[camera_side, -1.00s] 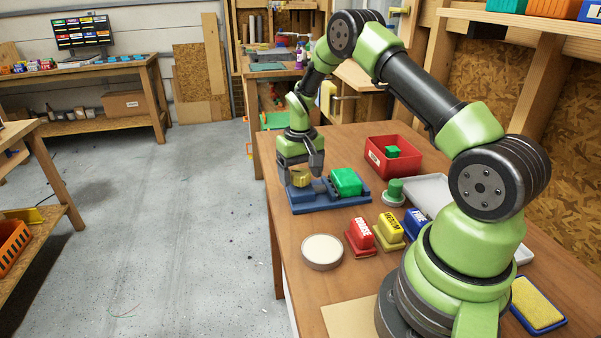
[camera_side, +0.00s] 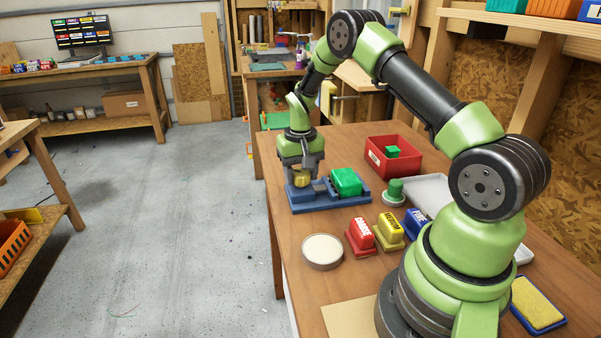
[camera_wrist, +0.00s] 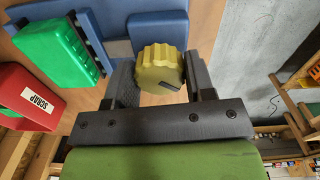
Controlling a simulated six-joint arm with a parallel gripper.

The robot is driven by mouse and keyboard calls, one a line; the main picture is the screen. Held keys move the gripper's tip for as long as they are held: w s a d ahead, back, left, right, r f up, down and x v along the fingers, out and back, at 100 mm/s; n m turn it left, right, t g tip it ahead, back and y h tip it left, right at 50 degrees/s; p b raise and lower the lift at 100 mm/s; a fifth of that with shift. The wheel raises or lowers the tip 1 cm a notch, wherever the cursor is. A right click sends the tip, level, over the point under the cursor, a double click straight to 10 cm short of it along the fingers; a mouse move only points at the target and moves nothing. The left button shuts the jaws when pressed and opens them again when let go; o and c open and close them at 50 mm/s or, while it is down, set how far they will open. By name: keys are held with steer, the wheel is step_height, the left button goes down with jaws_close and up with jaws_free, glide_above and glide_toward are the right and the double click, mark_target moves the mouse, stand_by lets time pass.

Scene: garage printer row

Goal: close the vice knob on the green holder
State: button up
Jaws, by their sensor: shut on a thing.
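The yellow ribbed knob (camera_side: 301,178) is at the left end of a blue vice base (camera_side: 330,199). In the wrist view the knob (camera_wrist: 160,68) has a dark mark on its face and sits between the two fingers. My gripper (camera_wrist: 158,82) is shut on the knob, with one finger on each side of it. In the side view my gripper (camera_side: 301,175) points down over the knob and partly hides it. A green block (camera_side: 345,182) sits on the blue base to the right of the knob. It also shows in the wrist view (camera_wrist: 58,52).
A red SCRAP bin (camera_side: 393,157) with a green cube stands behind. A green round piece (camera_side: 395,190), red COARSE (camera_side: 360,236), yellow (camera_side: 389,230) and blue (camera_side: 412,223) blocks, and a white disc (camera_side: 322,251) are nearby. The table's left edge is close to the vice.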

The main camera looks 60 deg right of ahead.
mark_target(301, 172)
steer(key=m, duration=0.4)
steer(key=shift+m, duration=0.3)
stand_by(0.3)
steer(key=o, duration=0.9)
steer(key=shift+r, duration=0.15)
step_height(301, 172, up, 10)
steer(key=shift+f, duration=0.15)
